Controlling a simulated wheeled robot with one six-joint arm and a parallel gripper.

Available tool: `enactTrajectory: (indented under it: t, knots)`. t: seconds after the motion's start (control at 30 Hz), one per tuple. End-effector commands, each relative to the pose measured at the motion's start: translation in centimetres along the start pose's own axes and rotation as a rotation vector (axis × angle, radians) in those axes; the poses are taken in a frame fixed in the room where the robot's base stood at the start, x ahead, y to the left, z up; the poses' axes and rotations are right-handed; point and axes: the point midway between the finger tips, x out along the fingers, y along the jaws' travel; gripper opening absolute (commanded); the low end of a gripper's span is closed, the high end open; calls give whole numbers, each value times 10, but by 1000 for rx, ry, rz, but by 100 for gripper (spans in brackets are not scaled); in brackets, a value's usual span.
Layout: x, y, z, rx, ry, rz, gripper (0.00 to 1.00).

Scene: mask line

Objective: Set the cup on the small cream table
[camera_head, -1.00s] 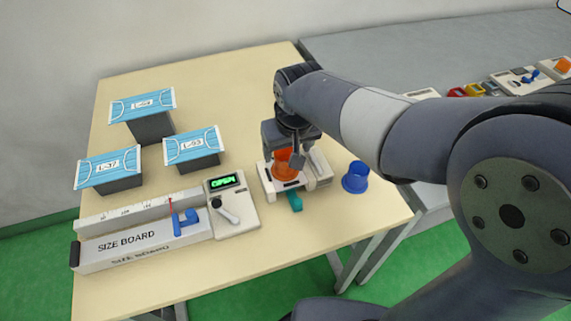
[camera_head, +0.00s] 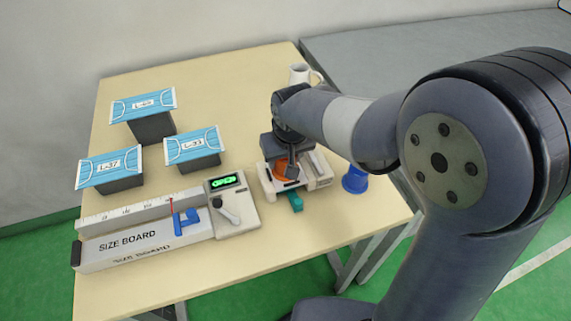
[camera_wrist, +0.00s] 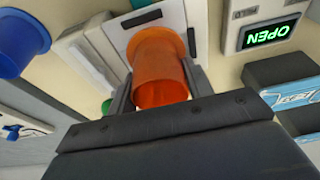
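An orange cup-like piece (camera_head: 285,172) stands wide rim down on a white fixture (camera_head: 312,172). It also shows in the wrist view (camera_wrist: 160,75). My gripper (camera_head: 283,165) is over it, with one finger on each side (camera_wrist: 159,80). I cannot tell whether the fingers touch it. A blue cup-like piece (camera_head: 354,180) stands to the right, partly behind my arm; its edge shows in the wrist view (camera_wrist: 20,40). A white mug (camera_head: 300,74) stands at the back edge, partly hidden by my arm. These are on the cream table (camera_head: 240,280).
A size board (camera_head: 140,245) and a box with a green OPEN display (camera_head: 232,207) stand left of the fixture. Several blue masks on dark stands (camera_head: 143,105) are farther left. A grey bench (camera_head: 400,50) adjoins behind. The table's front strip is clear.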

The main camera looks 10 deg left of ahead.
Motion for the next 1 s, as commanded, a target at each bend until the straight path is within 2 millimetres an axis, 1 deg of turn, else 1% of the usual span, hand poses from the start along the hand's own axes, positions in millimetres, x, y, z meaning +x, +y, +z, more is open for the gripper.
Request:
enactTrajectory:
  t: [0.03, 0.33, 0.47, 0.57, 0.67, 0.9, 1.0]
  knots:
    - [0, 0, 0, 0, 0, 0, 44]
    - [0, 0, 0, 0, 0, 0, 20]
    - [0, 0, 0, 0, 0, 0, 20]
    - [-5, 0, -2, 0, 2, 0, 20]
    - [-17, 0, -6, 0, 4, 0, 20]
    - [-65, 0, -19, 0, 5, -1, 20]
    - [-80, 0, -23, 0, 4, -1, 20]
